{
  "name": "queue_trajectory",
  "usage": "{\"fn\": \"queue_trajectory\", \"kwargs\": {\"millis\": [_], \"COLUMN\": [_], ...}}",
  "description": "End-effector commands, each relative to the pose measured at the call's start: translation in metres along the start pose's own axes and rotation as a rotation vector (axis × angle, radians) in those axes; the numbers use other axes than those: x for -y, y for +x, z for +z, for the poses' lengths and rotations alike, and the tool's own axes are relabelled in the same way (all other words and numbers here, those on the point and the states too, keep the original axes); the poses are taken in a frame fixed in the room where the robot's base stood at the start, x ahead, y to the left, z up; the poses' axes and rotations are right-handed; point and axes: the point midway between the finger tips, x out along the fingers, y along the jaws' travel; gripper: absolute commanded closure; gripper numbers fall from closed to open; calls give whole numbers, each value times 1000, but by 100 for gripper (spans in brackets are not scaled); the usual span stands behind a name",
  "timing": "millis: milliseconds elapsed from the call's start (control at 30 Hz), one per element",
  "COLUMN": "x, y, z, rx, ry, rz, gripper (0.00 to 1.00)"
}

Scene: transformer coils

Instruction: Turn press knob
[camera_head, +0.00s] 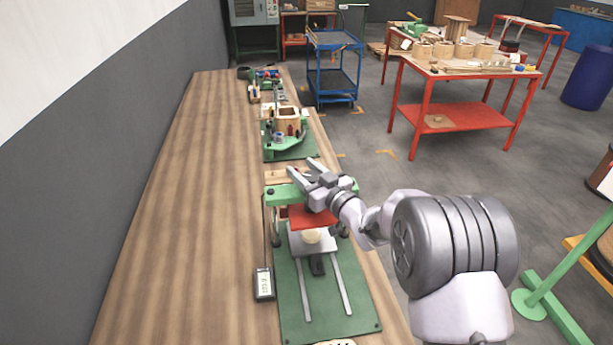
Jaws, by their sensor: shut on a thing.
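The press stands on a green base plate (325,295) on the wooden bench, with a green crossbeam (285,195) at its far end. A red plate (312,217) sits below the beam, above a grey sliding block with a pale round piece (312,236) on it. Two metal rails run along the base towards me. My gripper (302,169) is over the top of the crossbeam, its fingers pointing to the far left. It is shut on the press knob, which the fingers and wrist largely hide.
A small device with a display (264,284) lies left of the press. Beyond is another green fixture with a wooden block (289,119). The left of the wooden bench (190,190) is clear. A blue cart (334,65) and red table (455,115) stand on the floor.

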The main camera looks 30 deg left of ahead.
Motion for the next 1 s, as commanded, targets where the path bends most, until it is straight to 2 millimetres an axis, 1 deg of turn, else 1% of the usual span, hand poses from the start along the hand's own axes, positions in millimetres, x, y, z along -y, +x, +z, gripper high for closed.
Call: {"fn": "queue_trajectory", "kwargs": {"millis": [200, 433, 633, 1000], "x": [4, 8, 10, 11], "y": [0, -1, -1, -1], "z": [0, -1, -1, -1], "rx": [1, 0, 0, -1], "ry": [-1, 0, 0, -1], "rz": [-147, -252, -296, -307], "gripper": [94, 94, 94, 94]}}
